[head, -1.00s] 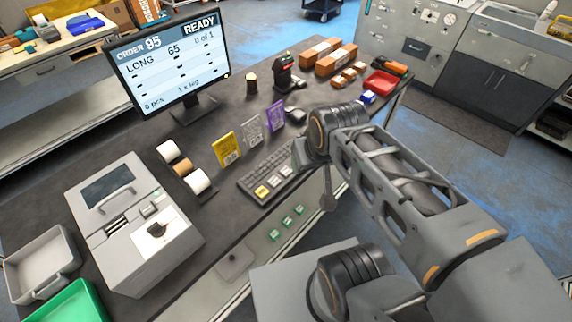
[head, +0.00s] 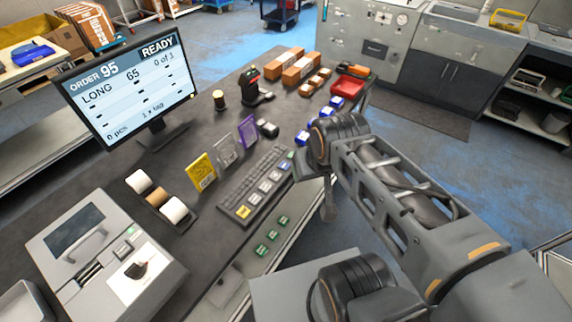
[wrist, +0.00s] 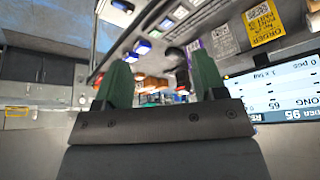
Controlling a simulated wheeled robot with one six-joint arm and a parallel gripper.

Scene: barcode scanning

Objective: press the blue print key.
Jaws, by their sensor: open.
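A dark keypad (head: 265,181) with a row of large keys lies on the bench, its near end key yellow. Part of the keypad also shows upside down at the top of the wrist view (wrist: 180,12). My gripper (wrist: 160,72) is open and empty, its two green fingers wide apart in the wrist view. In the head view my arm reaches to the keypad's right, and the fingers are mostly hidden behind it.
Small blue items (head: 302,138) stand right of the keypad, near my arm. Yellow (head: 202,171), grey and purple cards stand behind it. A monitor (head: 130,90) reads READY, ORDER 95. Label rolls (head: 157,198) and a grey printer (head: 105,255) are at left.

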